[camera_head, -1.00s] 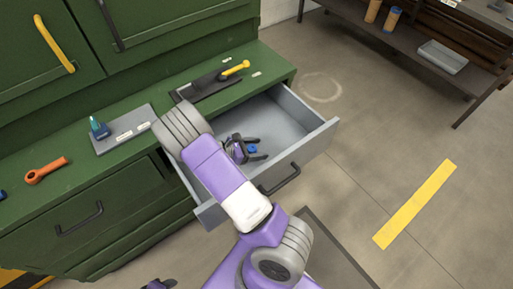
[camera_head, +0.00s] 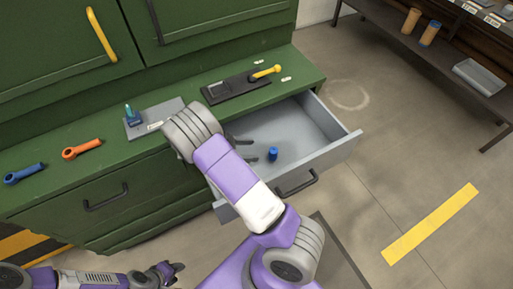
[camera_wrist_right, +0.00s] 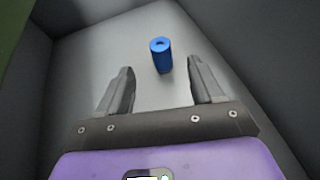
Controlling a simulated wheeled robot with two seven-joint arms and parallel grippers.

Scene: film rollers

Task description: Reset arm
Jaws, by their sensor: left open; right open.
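My right gripper (camera_head: 246,151) is over the open grey drawer (camera_head: 343,143), with its two fingers spread and nothing between them; its wrist partly hides it. In the right wrist view, the open fingers (camera_wrist_right: 160,92) point toward a small blue cylinder (camera_wrist_right: 161,57) standing upright on the drawer floor beyond the fingertips. The blue cylinder also shows in the head view (camera_head: 272,154), just right of the fingers and apart from them. My left gripper (camera_head: 172,271) is low at the bottom left, in front of the cabinet, open and empty.
A shelf stands at upper right; floor at right is clear.

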